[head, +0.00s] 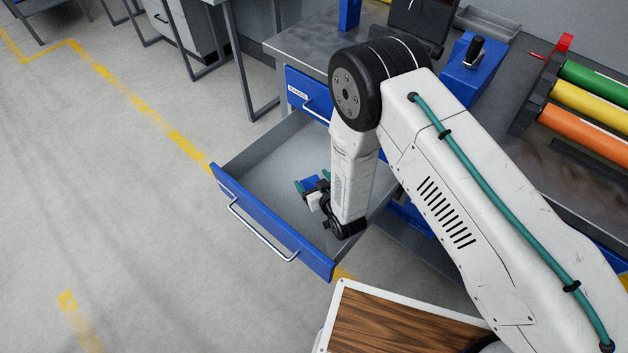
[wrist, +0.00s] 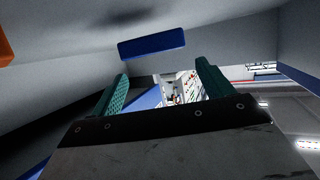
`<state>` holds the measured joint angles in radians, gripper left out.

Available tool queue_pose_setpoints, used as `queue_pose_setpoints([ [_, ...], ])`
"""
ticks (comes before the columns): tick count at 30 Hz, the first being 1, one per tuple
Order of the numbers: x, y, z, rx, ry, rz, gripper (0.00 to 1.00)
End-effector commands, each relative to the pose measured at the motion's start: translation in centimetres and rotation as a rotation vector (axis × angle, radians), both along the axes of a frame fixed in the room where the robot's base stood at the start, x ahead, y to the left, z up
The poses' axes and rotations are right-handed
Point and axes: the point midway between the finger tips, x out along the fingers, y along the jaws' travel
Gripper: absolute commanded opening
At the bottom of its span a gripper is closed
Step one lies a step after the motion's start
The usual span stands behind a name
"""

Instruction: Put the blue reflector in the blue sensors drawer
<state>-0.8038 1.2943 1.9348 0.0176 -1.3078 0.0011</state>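The blue reflector (wrist: 152,44) is a small blue bar just beyond my fingertips in the wrist view, with a dark shadow on the grey surface behind it. In the head view it is a small blue patch (head: 310,182) by my teal fingers. My gripper (head: 312,181) is inside an open blue-fronted drawer (head: 262,215), above its grey floor. Its fingers (wrist: 160,85) stand wide apart with a visible gap. I cannot tell whether the reflector rests on the floor or is just above it. The open drawer's label is not visible.
A shut blue drawer (head: 306,93) with a small, hard-to-read label is above the open one. The metal bench (head: 310,42) carries a blue block with a black handle (head: 472,62) and coloured rolls (head: 590,95). Open floor lies left; a wood-topped surface (head: 395,322) is in front.

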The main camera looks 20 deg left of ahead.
Motion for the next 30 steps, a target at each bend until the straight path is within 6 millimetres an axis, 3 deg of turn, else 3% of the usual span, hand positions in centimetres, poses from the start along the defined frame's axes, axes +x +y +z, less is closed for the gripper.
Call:
queue_pose_setpoints([
  [6,0.0,0.0,0.1,0.000,0.000,0.000,0.79],
  [10,0.1,0.1,1.4,0.002,-0.002,0.000,0.79],
  [21,-4.2,-4.2,3.4,-0.001,0.001,0.000,0.79],
  [30,-5.0,-5.0,3.8,0.001,-0.001,0.000,0.79],
])
